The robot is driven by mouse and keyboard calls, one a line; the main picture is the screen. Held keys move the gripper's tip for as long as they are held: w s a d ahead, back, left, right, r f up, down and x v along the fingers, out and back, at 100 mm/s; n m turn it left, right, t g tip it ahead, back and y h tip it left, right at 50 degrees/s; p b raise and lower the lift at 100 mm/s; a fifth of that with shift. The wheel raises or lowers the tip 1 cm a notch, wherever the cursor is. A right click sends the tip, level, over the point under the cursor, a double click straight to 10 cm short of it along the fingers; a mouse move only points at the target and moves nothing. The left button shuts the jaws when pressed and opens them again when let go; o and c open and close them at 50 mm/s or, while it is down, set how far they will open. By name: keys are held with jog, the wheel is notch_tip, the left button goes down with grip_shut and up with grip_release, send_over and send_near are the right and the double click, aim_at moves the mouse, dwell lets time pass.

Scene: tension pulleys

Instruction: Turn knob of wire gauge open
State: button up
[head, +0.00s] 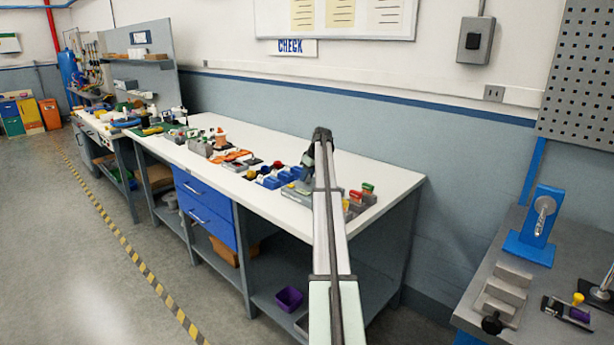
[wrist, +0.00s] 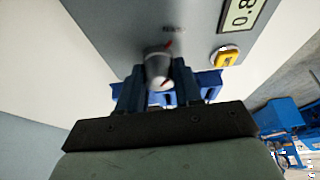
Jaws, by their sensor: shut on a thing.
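The wire gauge (wrist: 195,25) fills the upper middle of the wrist view as a grey panel with a lit display and a yellow button. Its grey knob (wrist: 158,66) has a red mark and stands out from the panel towards me. My gripper (wrist: 162,84) has its blue fingers on either side of the knob and is shut on it. The fingertips partly hide the knob's sides. In the head view my gripper (head: 307,172) is over the right part of the white bench, and my arm hides much around it.
The white bench (head: 250,140) holds several small coloured parts left of my gripper, and a few small blocks (head: 358,200) to its right. A blue drawer unit (head: 205,208) is below. A grey table (head: 545,290) with a blue stand (head: 537,228) is at the right.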

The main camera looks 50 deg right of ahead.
jog(key=shift+n+g+y, duration=0.3)
jog(key=shift+n+y, duration=0.5)
jog(key=shift+n, duration=1.3)
jog(key=o, duration=1)
jog(key=shift+o, duration=0.2)
jog(key=v, duration=1.3)
jog(key=shift+s+d+r, duration=0.15)
jog(key=shift+s+r, duration=0.05)
jog(key=shift+r, duration=0.1)
